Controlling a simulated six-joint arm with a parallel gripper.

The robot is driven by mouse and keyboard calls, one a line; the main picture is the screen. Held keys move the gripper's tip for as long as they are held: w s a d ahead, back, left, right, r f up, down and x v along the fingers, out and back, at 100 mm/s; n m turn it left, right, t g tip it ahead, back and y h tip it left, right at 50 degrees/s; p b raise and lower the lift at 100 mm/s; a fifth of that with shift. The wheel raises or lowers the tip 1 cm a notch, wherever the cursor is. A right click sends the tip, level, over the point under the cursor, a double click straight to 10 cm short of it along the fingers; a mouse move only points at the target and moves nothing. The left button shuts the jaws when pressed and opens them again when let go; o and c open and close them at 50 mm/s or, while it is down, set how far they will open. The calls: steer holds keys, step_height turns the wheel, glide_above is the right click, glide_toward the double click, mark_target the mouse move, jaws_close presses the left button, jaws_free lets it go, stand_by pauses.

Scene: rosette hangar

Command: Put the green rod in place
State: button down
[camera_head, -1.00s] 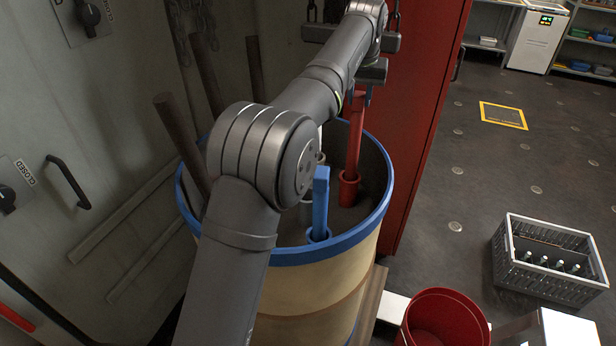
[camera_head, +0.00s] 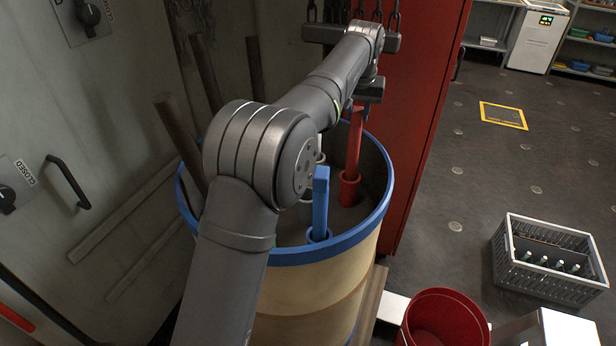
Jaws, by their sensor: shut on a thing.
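I cannot make out a green rod; my arm hides part of the drum. A blue-rimmed drum (camera_head: 330,254) stands at the middle, with coloured sockets inside. A blue rod (camera_head: 320,200) stands upright in a blue socket at the near side. A red rod (camera_head: 354,145) stands in a red socket (camera_head: 349,190) at the right. A white piece (camera_head: 320,155) shows partly beside my arm. My gripper (camera_head: 358,106) is small and partly hidden at the top of the red rod in the picture.
Chains and a dark bar (camera_head: 392,42) hang behind the gripper. A red cabinet (camera_head: 425,100) stands close on the right. Brown posts (camera_head: 178,135) stand at the drum's left. A red bucket (camera_head: 443,318) and a grey crate (camera_head: 548,285) are on the floor at right.

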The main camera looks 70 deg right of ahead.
steer(key=shift+f, duration=0.65)
steer(key=c, duration=1)
jaws_free()
steer(key=shift+c, duration=0.2)
steer(key=w+v, duration=0.1)
steer(key=v, duration=1.6)
steer(key=shift+s+r, duration=0.25)
steer(key=shift+s, duration=0.2)
steer(key=shift+a+f, duration=0.1)
steer(key=x, duration=1.7)
steer(key=shift+f, duration=0.2)
steer(key=shift+r, duration=0.4)
